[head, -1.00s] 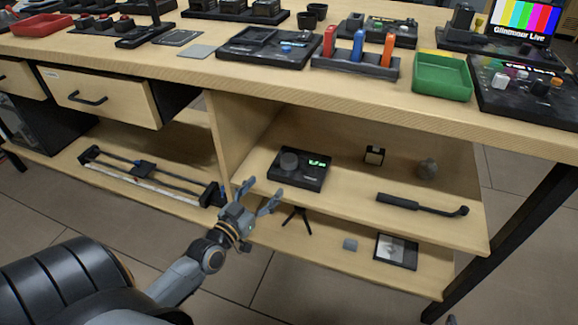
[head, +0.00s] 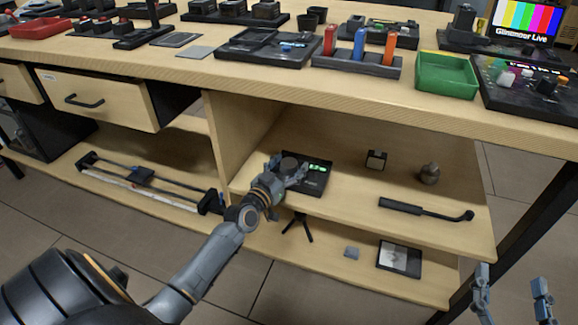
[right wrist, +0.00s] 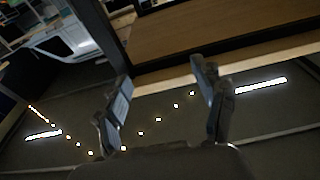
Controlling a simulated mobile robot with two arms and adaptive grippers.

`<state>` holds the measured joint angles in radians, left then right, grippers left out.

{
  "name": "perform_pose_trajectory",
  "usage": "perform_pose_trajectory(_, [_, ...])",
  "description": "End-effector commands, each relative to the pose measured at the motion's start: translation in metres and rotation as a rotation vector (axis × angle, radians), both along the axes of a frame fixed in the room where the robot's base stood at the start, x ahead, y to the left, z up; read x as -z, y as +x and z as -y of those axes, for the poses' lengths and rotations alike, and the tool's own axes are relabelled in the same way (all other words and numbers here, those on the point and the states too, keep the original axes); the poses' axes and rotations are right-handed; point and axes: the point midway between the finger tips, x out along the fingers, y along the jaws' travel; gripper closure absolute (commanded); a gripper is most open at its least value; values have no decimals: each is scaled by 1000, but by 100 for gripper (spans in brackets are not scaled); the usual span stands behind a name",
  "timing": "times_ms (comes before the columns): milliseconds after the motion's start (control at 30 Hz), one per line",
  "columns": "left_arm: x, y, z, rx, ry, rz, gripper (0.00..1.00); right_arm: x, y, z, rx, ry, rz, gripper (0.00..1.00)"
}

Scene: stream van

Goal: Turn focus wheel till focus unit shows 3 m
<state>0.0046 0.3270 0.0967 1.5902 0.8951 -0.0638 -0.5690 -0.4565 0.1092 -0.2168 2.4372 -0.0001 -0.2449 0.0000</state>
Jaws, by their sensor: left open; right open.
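The focus unit (head: 316,183) is a black box with a green lit display (head: 318,167) on the upper shelf under the bench. Its figures are too small to read. The round dark focus wheel (head: 289,163) sits on its left part and is partly hidden by my left gripper. My left gripper (head: 287,172) is open, with its fingers at the wheel; I cannot tell whether they touch it. My right gripper (head: 512,290) is open and empty at the lower right, away from the unit. Its spread fingers show in the right wrist view (right wrist: 160,90).
On the same shelf stand a small black-framed box (head: 376,160), a grey round weight-like object (head: 429,174) and a black handle (head: 425,209). A small tripod (head: 298,227) stands on the lower shelf. The bench top overhangs the shelf, and a vertical panel (head: 230,135) stands at left.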

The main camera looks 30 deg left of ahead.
Motion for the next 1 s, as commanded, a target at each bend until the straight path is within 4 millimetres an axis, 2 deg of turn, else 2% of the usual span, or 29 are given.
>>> perform_pose_trajectory(200, [0, 0, 0, 0, 0, 0, 32, 0, 0, 0, 0, 0, 1, 31])
perform_pose_trajectory(467, [0, 0, 0, 0, 0, 0, 85, 0, 0, 0, 0, 0, 0, 31])
perform_pose_trajectory(667, [1, 0, 0, 5, 1, 1, 86, -3, -1, 0, -1, 7, 24, 31])
perform_pose_trajectory(1000, [1, 0, -1, 58, 4, 3, 86, -60, -20, -4, -22, 99, 359, 31])
